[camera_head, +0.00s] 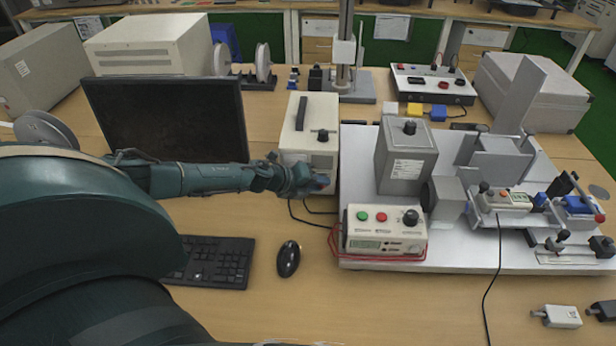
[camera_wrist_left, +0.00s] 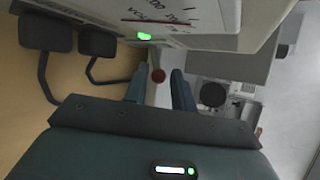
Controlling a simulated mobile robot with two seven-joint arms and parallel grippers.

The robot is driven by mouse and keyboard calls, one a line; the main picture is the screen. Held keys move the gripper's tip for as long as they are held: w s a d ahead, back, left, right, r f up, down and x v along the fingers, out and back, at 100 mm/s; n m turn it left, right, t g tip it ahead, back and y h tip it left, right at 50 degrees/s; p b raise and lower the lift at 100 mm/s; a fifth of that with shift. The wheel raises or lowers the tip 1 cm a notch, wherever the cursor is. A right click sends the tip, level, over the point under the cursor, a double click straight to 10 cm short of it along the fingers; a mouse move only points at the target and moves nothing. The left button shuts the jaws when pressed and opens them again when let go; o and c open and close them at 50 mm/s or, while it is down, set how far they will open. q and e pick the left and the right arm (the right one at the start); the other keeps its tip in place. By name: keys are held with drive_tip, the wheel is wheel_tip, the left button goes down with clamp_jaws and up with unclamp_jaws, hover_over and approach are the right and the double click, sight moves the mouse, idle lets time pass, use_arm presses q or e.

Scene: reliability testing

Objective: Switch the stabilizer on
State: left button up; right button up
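The stabilizer appears to be the beige box (camera_head: 296,135) with a black handle on top, standing left of the white board. Its lettered face fills the top of the left wrist view (camera_wrist_left: 185,14), with a lit green element (camera_wrist_left: 144,36) at its lower edge. My left gripper (camera_head: 320,183) is close in front of that box's lower front and partly covers it. My right gripper is not in view.
A control box (camera_head: 385,232) with buttons and a knob stands right of my left gripper on the white board (camera_head: 460,255). A monitor (camera_head: 165,115), keyboard (camera_head: 215,262) and mouse (camera_head: 288,259) are left. Black cables run below the beige box.

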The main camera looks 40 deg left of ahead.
use_arm(q)
drive_tip(key=b+v, duration=0.2)
drive_tip(key=v, duration=1.1)
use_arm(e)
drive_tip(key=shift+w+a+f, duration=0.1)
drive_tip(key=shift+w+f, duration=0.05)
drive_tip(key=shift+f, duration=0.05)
use_arm(q)
drive_tip(key=shift+a, duration=0.1)
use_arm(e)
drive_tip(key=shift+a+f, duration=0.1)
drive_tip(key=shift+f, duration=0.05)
